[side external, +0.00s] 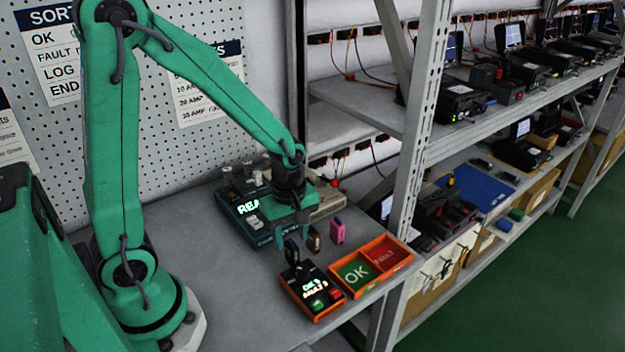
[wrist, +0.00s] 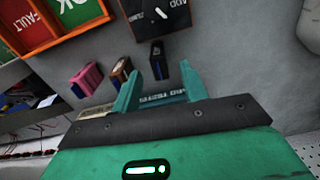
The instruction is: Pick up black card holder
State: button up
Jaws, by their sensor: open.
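The black card holder (side external: 291,251) is a small dark upright block on the grey bench, leftmost of a short row of small pieces. In the wrist view the black card holder (wrist: 157,53) lies just beyond my fingertips, roughly in line with the gap between them. My gripper (side external: 290,225) is above and close to it in the side view, pointing down. In the wrist view my gripper (wrist: 160,82) has its two teal fingers apart with nothing between them. I cannot tell the exact height gap.
A brown piece (side external: 313,239) and a pink piece (side external: 337,231) stand close beside it. An orange-edged button box (side external: 318,313) sits in front. An orange tray (side external: 401,264) has green OK and red FAULT compartments. A teal tester (side external: 258,240) is behind; a metal rack (side external: 411,150) stands right.

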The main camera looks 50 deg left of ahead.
aim_at(292, 244)
jog(key=shift+f, duration=1.95)
grip_shut()
